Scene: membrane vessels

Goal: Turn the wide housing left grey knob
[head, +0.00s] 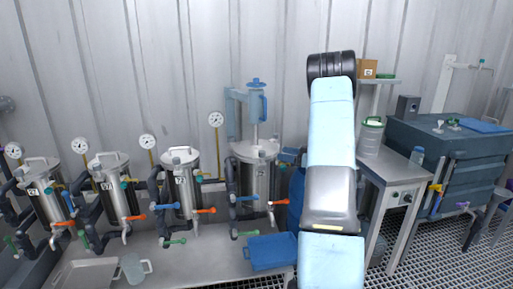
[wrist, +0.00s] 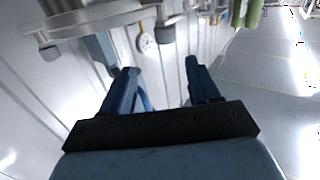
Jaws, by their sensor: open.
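The widest steel vessel (head: 258,176), probably the wide housing, stands at the right end of the vessel row in the head view. A light blue press frame stands over its lid. A blue-handled valve and an orange-handled valve sit low on its front. I cannot clearly make out a grey knob on it. My gripper (wrist: 160,68) shows in the wrist view, with two blue fingers spread apart and nothing between them. It is out of sight in the head view and touches no vessel that I can see.
Several narrower vessels (head: 180,182) with gauges stand to the left. A blue tray (head: 270,252) and a clear jug (head: 133,268) are in front. My raised arm hides part of the middle.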

